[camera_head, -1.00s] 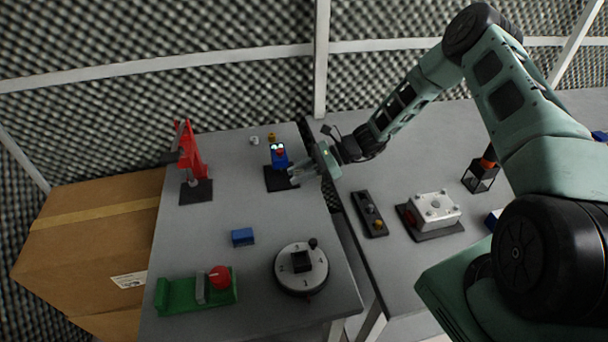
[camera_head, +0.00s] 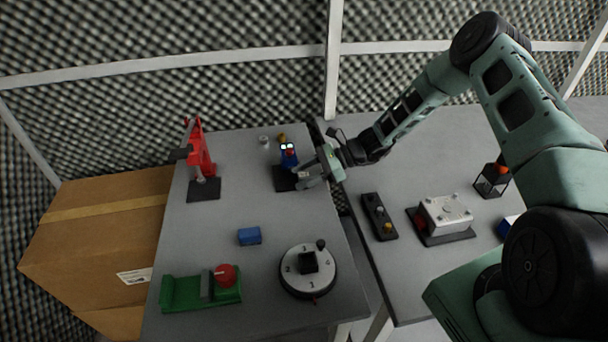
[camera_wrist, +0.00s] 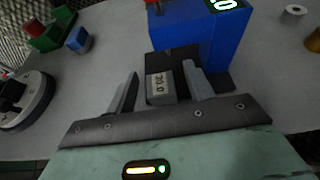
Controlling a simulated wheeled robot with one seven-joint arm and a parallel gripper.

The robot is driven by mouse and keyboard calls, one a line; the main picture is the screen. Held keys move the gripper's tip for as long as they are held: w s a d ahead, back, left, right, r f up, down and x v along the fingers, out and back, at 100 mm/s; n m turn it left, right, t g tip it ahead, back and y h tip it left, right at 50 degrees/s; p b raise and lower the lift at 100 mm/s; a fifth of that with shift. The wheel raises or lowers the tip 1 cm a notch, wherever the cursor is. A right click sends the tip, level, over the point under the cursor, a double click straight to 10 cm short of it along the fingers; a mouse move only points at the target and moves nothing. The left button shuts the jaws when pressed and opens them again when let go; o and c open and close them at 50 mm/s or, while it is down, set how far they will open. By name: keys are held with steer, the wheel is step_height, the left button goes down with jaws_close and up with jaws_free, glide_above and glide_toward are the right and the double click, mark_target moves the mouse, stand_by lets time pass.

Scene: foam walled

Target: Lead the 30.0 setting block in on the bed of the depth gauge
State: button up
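The depth gauge is a blue block-shaped head with a lit display (camera_head: 289,153) on a black base at the far end of the left table. It also shows in the wrist view (camera_wrist: 190,38), its display partly cut off. The grey setting block (camera_wrist: 160,87), labelled 30.0, sits low in front of the blue head, at the dark bed (camera_wrist: 222,82). My gripper (camera_wrist: 162,72) has its fingers either side of the block, with a visible gap on each side. In the head view my gripper (camera_head: 308,176) reaches in from the right; the block is hidden there.
A red stand (camera_head: 200,160) is left of the gauge. A small blue block (camera_head: 249,236), a round dial (camera_head: 305,268) and a green fixture with a red knob (camera_head: 180,294) are nearer. Small grey and brass pieces (camera_wrist: 292,12) lie beside the gauge.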

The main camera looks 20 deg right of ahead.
steer(key=b+v, duration=0.3)
steer(key=v, duration=1.4)
steer(key=shift+d, duration=0.25)
steer(key=shift+a+r, duration=0.1)
steer(key=shift+a, duration=0.05)
